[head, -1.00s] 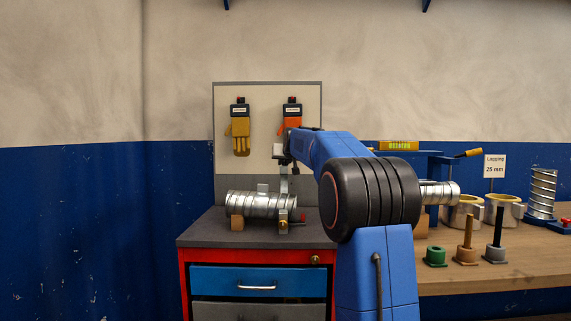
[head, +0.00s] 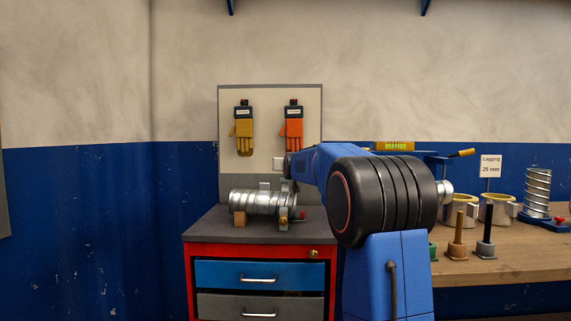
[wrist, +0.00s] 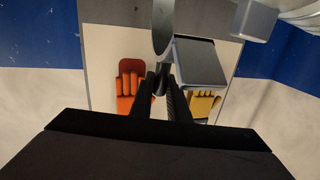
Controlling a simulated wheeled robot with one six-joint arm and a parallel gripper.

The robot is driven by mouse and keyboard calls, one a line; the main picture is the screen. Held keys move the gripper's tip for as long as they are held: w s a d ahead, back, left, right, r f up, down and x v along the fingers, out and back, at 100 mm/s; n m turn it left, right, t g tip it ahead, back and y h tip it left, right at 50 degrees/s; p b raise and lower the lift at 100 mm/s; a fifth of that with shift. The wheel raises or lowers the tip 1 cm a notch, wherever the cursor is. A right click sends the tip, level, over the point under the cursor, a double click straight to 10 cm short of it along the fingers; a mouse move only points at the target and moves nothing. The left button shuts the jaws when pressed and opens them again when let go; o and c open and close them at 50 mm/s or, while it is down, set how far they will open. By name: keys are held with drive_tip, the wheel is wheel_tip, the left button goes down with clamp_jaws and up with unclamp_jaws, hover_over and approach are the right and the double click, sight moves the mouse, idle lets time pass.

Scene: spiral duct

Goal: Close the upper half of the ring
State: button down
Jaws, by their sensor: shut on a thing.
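The silver spiral duct (head: 252,202) lies across supports on the cabinet top. The grey ring (head: 287,194) is at its right end, partly hidden by my arm. Its upper half appears swung down close over the duct, but I cannot tell whether it meets the lower half. My gripper (wrist: 162,78) is shut on a thin grey part (wrist: 162,30), seemingly the upper half of the ring. In the head view, my wrist hides the fingertips just above the ring.
A grey block (wrist: 201,62) is close beside my fingers. Behind hang a yellow glove (head: 243,130) and an orange glove (head: 292,128) on a board. The workbench (head: 515,236) at right holds several pegs and rings. Free cabinet top (head: 212,226) shows at left.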

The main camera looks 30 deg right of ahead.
sight(285, 179)
drive_tip(key=shift+s+a+f+t+h, duration=0.25)
drive_tip(key=shift+s+a+f+t, duration=0.15)
drive_tip(key=shift+s, duration=0.25)
drive_tip(key=shift+s+a+f+t+h, duration=0.25)
drive_tip(key=shift+s+a+t, duration=0.15)
drive_tip(key=shift+s+t, duration=0.15)
drive_tip(key=shift+s+a+f+n+t+h, duration=0.15)
drive_tip(key=shift+s+a+f+n+t, duration=0.1)
drive_tip(key=shift+s+a+f+t, duration=0.35)
drive_tip(key=shift+s+a+f+n+t+h, duration=0.2)
drive_tip(key=shift+s+a+f+n+t, duration=0.2)
drive_tip(key=shift+s+t, duration=0.4)
drive_tip(key=shift+s+a+f+n+t+h, duration=0.15)
drive_tip(key=shift+s+a+f+t, duration=0.25)
drive_tip(key=shift+s+f+t, duration=0.25)
drive_tip(key=c, duration=1.7)
unclamp_jaws()
drive_tip(key=shift+r, duration=0.1)
drive_tip(key=shift+s, duration=0.15)
drive_tip(key=v, duration=1.7)
drive_tip(key=shift+a, duration=0.1)
